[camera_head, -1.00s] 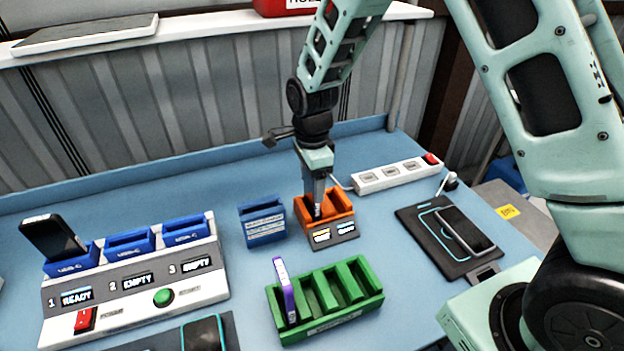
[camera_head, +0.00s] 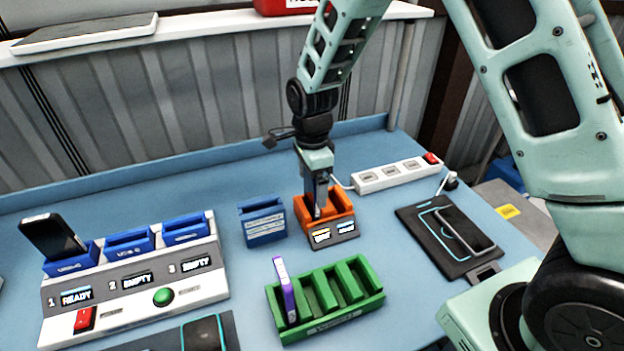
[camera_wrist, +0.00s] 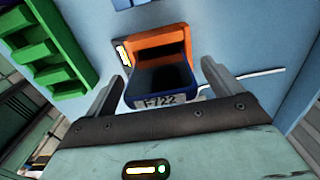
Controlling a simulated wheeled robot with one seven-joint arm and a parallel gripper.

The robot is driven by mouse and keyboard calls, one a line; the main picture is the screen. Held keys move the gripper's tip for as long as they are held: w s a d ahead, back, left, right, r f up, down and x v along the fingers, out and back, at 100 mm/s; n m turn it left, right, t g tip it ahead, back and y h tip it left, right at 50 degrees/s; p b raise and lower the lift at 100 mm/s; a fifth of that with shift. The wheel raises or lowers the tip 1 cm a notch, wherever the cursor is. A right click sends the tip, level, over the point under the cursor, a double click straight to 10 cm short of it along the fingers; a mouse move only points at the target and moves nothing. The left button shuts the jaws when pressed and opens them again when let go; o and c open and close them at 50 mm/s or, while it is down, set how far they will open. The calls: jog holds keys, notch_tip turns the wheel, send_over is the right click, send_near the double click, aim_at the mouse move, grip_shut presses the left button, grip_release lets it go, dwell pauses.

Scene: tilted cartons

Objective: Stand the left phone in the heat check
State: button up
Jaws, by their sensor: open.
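The orange heat check (camera_head: 342,228) stands in the middle of the table, with two small lit displays on its front. My gripper (camera_head: 318,206) is over it, pointing down. In the wrist view, a dark phone with a blue edge and a "T-722" label (camera_wrist: 160,99) stands in the heat check (camera_wrist: 150,46). My open fingers (camera_wrist: 162,62) are on either side of it, with gaps visible. Its lower part is hidden. Another black phone (camera_head: 53,236) leans in bay 1 of the white charging station. A phone (camera_head: 464,229) lies on the right pad, and one (camera_head: 203,335) on the front pad.
A green rack (camera_head: 350,309) holds a purple phone (camera_head: 285,288) in its leftmost slot. A blue holder (camera_head: 263,222) stands just left of the heat check. A white power strip (camera_head: 390,177) lies behind, right. The white charging station (camera_head: 140,290) fills the left.

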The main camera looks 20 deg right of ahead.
jog(key=shift+r, duration=0.1)
notch_tip(320, 180, up, 17)
jog(key=b, duration=0.3)
jog(key=shift+r, duration=0.15)
notch_tip(320, 180, up, 7)
jog(key=p, duration=0.7)
dwell(0.4)
